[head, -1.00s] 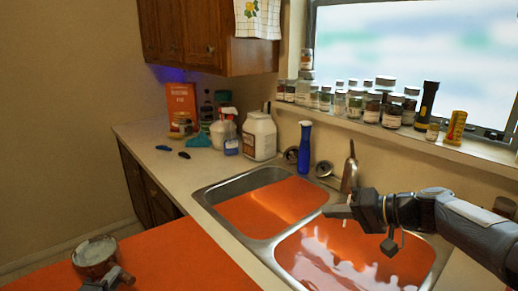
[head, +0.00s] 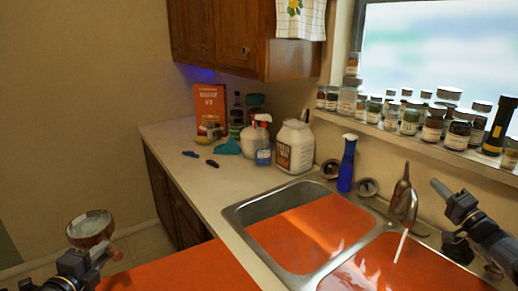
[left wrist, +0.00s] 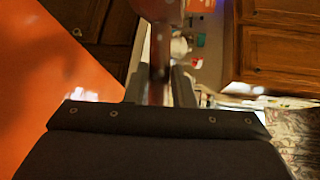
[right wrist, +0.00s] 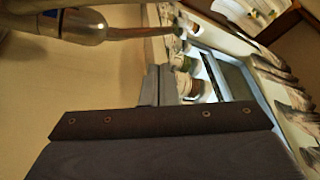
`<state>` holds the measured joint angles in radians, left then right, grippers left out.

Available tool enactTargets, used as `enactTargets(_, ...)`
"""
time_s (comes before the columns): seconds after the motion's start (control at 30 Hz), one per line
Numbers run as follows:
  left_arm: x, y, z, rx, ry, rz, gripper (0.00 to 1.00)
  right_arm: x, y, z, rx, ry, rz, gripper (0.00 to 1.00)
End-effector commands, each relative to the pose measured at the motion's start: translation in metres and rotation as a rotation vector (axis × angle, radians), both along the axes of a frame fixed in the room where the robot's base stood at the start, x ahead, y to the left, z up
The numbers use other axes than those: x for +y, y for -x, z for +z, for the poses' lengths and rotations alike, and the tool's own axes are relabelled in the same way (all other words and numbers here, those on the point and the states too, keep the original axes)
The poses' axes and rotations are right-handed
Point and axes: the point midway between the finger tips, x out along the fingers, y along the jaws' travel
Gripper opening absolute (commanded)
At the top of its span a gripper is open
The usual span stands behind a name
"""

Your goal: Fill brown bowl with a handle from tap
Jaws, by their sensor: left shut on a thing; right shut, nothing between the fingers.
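The brown bowl (head: 90,228) with a handle is at the lower left of the head view, over the orange surface's far left edge. My left gripper (head: 97,258) is shut on its handle, which also shows in the left wrist view (left wrist: 158,60). The bowl looks roughly upright; its inside looks pale. The tap (head: 403,199) stands behind the right sink basin. A thin white stream of water (head: 401,246) falls from its spout into that basin. My right gripper (head: 438,186) is shut and empty, just right of the tap and apart from it.
The left basin (head: 290,218) lies between the bowl and the tap. A white jug (head: 294,147) and other bottles stand on the back counter. Jars (head: 432,122) line the windowsill.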

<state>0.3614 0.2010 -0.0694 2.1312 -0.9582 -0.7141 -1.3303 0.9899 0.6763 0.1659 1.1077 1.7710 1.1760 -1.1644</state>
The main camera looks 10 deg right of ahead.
Motion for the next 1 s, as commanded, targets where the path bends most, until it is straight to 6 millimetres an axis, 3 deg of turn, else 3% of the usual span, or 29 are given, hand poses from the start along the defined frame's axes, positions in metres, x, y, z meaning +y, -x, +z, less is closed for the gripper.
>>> enactTargets(0.53, 0.0, -0.001, 0.041, -0.005, -0.001, -0.001, 0.0, 0.017, -0.08, 0.026, 0.0, 0.0, 0.002, 0.0)
enactTargets(1.0, 0.0, -0.001, 0.044, -0.005, -0.001, -0.001, 0.0, 0.019, -0.091, 0.026, 0.0, 0.0, 0.001, 0.0)
